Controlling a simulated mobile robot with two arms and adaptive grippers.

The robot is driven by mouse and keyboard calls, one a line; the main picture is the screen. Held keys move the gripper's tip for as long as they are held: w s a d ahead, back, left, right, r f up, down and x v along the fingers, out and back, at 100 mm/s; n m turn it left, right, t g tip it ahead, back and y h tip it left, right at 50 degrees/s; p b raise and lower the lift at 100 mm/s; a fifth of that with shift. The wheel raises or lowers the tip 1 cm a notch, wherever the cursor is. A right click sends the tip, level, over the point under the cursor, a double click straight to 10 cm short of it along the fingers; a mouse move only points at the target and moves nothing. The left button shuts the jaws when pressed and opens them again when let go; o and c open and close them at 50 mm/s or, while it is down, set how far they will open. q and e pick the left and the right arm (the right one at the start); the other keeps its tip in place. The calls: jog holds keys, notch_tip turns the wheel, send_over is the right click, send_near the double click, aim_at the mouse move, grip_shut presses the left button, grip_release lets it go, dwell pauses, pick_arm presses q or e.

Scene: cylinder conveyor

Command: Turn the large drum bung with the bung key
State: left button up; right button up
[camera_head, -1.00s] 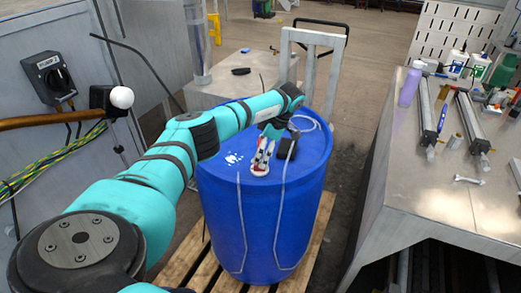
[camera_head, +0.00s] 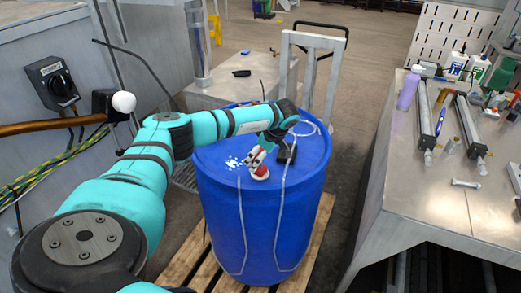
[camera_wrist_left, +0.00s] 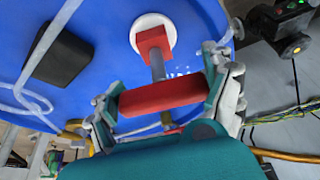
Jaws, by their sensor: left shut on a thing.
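The blue drum (camera_head: 255,215) stands upright on a wooden pallet. The large bung (camera_head: 260,174) is a whitish round cap on the front part of the drum top; it also shows in the left wrist view (camera_wrist_left: 167,38). The red-handled bung key (camera_wrist_left: 165,97) has its red lower end (camera_wrist_left: 155,42) at the bung; I cannot tell how deep it sits. My left gripper (camera_head: 257,160) is shut on the key's red crossbar, with a finger at each end in the left wrist view (camera_wrist_left: 163,103). My right gripper is not in view.
A black block (camera_head: 286,152) and pale tubing (camera_head: 318,129) lie on the drum top. A metal workbench (camera_head: 425,200) with bottles and cylinders stands at the right. A pale trolley frame (camera_head: 312,42) stands behind the drum. A control box (camera_head: 52,80) is at the left.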

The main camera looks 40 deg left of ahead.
pick_arm(q)
jog(key=shift+r+m+t, duration=0.1)
jog(key=shift+m+t, duration=0.3)
jog(key=shift+m, duration=1.3)
jog(key=m+t, duration=0.1)
jog(key=m, duration=0.2)
jog(key=shift+s+m+t+h, duration=0.1)
jog(key=shift+m+t+h, duration=0.2)
jog(key=shift+t+h, duration=0.1)
jog(key=m, duration=0.2)
jog(key=shift+m+t, duration=0.4)
jog(key=shift+m+h, duration=0.3)
